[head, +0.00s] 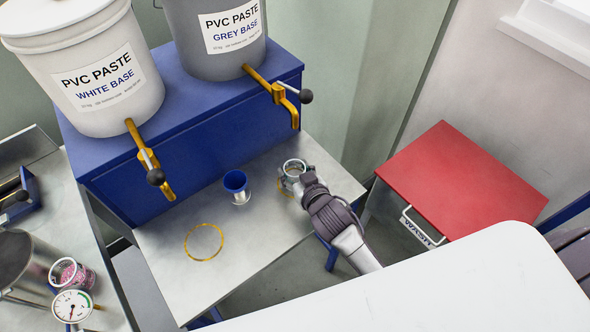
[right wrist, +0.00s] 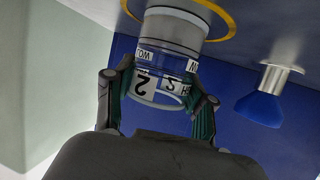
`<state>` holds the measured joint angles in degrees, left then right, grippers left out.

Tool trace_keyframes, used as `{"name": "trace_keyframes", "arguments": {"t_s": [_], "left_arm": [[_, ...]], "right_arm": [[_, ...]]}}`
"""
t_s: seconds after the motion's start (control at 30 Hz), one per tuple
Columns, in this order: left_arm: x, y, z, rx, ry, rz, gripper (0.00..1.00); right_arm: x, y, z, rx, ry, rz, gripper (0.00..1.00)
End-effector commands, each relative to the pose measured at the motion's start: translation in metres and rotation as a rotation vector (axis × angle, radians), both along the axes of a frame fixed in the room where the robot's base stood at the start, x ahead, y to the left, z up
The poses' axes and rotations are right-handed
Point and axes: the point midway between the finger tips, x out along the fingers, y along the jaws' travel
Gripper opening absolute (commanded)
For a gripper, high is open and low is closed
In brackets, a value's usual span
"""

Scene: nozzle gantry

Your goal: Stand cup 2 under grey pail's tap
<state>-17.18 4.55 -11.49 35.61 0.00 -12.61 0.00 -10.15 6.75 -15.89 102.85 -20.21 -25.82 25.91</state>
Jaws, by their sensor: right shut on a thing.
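Cup 2 (right wrist: 160,88), a clear cup with a light rim and a label "2", is between the fingers of my right gripper (right wrist: 157,110). The gripper is shut on it. In the head view the cup (head: 294,165) is upright at the right of the steel table (head: 165,285), below and slightly right of the grey pail's tap (head: 287,98). In the right wrist view, which is upside down, its base is by a yellow ring (right wrist: 228,28); I cannot tell if it touches the table. The grey pail (head: 215,60) stands on the blue stand. My left gripper is not in view.
An empty yellow ring (head: 203,242) lies under the white pail's tap (head: 150,160). A red-topped wash unit (head: 460,180) is at the right. A gauge (head: 72,306) and a cup with pink contents (head: 72,275) are lower left.

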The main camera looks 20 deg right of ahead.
Motion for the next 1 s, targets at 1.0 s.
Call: {"name": "trace_keyframes", "arguments": {"t_s": [1.0], "left_arm": [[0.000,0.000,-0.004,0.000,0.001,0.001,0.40]], "right_arm": [[-0.081,-0.009,0.033,0.000,0.003,-0.001,0.80]]}}
